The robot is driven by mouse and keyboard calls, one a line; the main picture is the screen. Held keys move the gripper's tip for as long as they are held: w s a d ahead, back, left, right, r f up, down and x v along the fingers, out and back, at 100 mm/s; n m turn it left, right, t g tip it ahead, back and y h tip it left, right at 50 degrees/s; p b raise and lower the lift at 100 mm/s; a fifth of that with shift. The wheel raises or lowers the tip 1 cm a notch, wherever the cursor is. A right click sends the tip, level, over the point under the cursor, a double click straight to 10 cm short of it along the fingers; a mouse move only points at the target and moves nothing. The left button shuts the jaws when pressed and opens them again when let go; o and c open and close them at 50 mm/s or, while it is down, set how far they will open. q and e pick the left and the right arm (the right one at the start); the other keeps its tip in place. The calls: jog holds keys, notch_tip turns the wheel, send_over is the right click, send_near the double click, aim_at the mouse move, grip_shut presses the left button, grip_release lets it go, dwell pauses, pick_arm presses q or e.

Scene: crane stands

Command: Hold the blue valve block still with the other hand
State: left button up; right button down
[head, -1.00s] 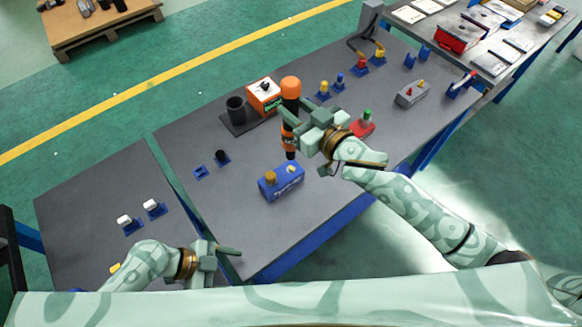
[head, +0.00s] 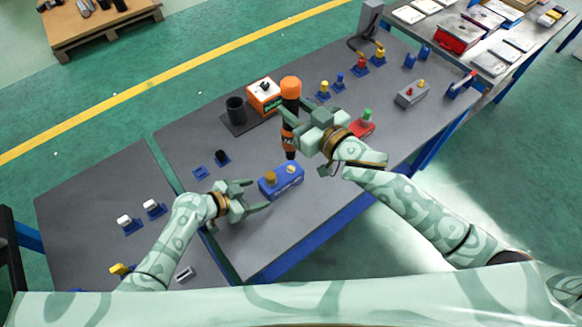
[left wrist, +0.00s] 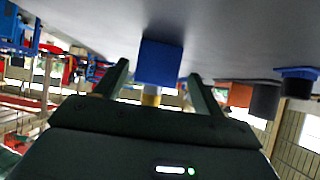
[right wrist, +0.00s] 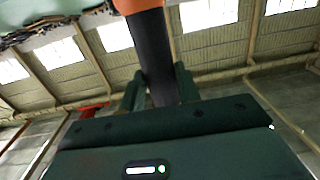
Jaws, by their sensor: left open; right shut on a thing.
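The blue valve block (head: 283,181) lies on the grey table, with a yellow-brown cap on its top left. My left gripper (head: 257,196) is open just left of the block, its fingers pointing at the block's near end. In the left wrist view the block (left wrist: 160,62) sits between and beyond the open fingers (left wrist: 158,84), with a gap on both sides. My right gripper (head: 290,128) is shut on an orange and black tool (head: 290,92), held upright behind the block. The tool's dark shaft (right wrist: 157,55) passes between the fingers in the right wrist view.
An orange box (head: 264,95) and a black cup (head: 235,110) stand behind the block. A red block with a green knob (head: 363,124) is right of my right gripper. Small blue holders (head: 201,172) stand to the left. The table front by the block is clear.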

aim_at(263, 192)
pick_arm(q)
jog(key=shift+x, duration=2.15)
jog(key=c, duration=1)
